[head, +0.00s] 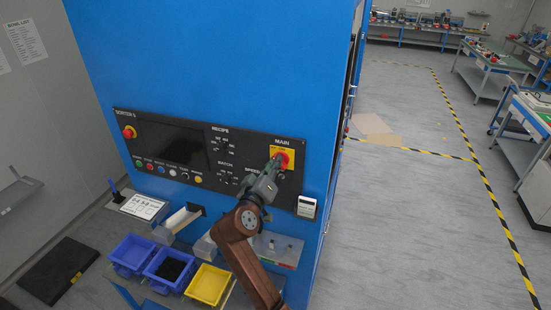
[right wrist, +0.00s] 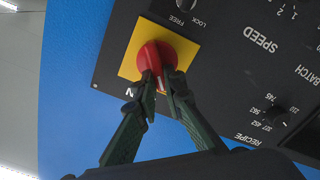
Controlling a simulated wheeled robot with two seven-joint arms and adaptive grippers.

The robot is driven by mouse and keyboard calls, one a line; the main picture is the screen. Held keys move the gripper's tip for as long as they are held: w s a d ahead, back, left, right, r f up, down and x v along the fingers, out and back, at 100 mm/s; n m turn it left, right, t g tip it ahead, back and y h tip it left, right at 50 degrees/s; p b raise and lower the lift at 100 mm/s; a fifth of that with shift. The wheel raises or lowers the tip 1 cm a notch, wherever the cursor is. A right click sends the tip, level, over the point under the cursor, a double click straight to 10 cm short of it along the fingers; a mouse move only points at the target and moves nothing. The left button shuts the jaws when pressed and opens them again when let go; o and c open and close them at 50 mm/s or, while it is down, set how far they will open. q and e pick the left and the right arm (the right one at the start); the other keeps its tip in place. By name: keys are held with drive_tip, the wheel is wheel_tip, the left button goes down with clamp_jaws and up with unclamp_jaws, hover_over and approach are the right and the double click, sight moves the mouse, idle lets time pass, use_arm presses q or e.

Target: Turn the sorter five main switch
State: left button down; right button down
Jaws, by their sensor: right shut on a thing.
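The sorter's black control panel (head: 165,128), labelled SORTER 5, is on the front of a blue cabinet. Its main switch (head: 284,154) is a red knob on a yellow plate (head: 290,150), under the word MAIN at the panel's right end. In the right wrist view the red knob (right wrist: 150,52) shows at the upper middle, on its yellow plate (right wrist: 130,65). My right gripper (head: 275,166) is at the switch, with its two fingertips (right wrist: 162,82) shut on the knob's handle, one on each side. The fingers partly hide the handle. My left gripper is not in view.
A second red button (head: 129,132) is at the panel's left end. Blue and yellow bins (head: 208,284) stand below the panel. A small white device (head: 307,206) is at the lower right of the panel. Open floor (head: 420,220) lies right of the cabinet.

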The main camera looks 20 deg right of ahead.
drive_tip(key=n+p, duration=0.2)
drive_tip(key=n, duration=0.1)
drive_tip(key=f+n+p, duration=0.1)
drive_tip(key=n+p, duration=0.1)
drive_tip(key=n, duration=0.1)
drive_tip(key=n+p, duration=0.3)
drive_tip(key=n, duration=0.1)
drive_tip(key=shift+w+a+f, duration=0.15)
drive_tip(key=shift+a, duration=0.2)
drive_tip(key=shift+f, duration=0.1)
drive_tip(key=c, duration=2)
unclamp_jaws()
drive_tip(key=shift+a, duration=0.1)
